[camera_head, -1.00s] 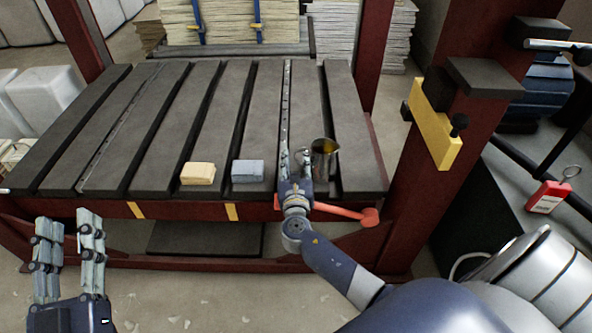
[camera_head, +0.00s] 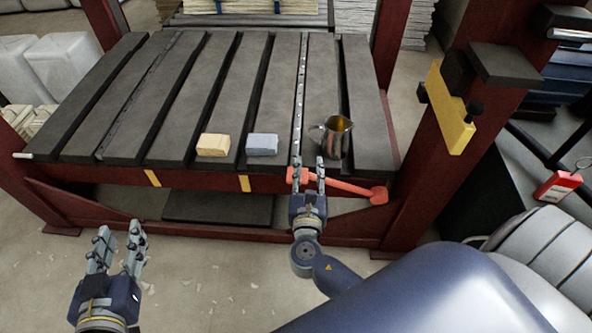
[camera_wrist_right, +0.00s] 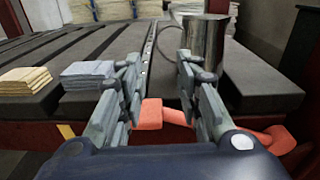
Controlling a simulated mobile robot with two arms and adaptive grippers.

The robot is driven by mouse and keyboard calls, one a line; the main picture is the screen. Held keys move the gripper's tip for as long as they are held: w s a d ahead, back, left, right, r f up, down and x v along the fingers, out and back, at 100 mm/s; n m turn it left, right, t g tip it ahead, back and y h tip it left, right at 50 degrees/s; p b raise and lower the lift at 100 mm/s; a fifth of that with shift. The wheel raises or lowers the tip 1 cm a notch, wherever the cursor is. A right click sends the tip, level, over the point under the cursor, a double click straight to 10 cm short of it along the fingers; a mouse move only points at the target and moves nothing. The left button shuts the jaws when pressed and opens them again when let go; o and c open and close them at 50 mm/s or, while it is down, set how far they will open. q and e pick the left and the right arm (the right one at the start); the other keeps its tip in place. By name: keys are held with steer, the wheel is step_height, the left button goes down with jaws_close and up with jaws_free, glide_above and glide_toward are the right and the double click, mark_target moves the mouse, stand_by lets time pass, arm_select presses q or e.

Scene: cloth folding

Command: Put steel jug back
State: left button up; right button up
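The steel jug (camera_head: 337,138) stands upright near the front right of the slatted dark bench, its handle toward the left. It also shows in the right wrist view (camera_wrist_right: 206,42), beyond the right finger. My right gripper (camera_head: 307,168) is open and empty at the bench's front edge, in front and left of the jug and apart from it. In the right wrist view the gripper (camera_wrist_right: 156,75) has a clear gap between its fingers. My left gripper (camera_head: 120,243) is open and empty, low on the left, away from the bench.
A yellow folded cloth (camera_head: 213,145) and a blue-grey one (camera_head: 262,145) lie on the bench (camera_head: 200,110), left of the jug. A red-orange bar (camera_head: 345,187) runs along the bench front. A dark red post (camera_head: 470,150) stands at the right.

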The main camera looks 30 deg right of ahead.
steer(key=s+a+r+m+y, duration=0.3)
steer(key=a+r+m+y, duration=0.2)
steer(key=m, duration=0.8)
steer(key=s+a+r+m+y, duration=0.3)
steer(key=a+r+m+y, duration=0.3)
steer(key=m, duration=0.8)
steer(key=shift+a+r+y, duration=0.25)
steer(key=shift+a+y, duration=0.35)
steer(key=shift+a, duration=0.45)
steer(key=shift+s, duration=0.15)
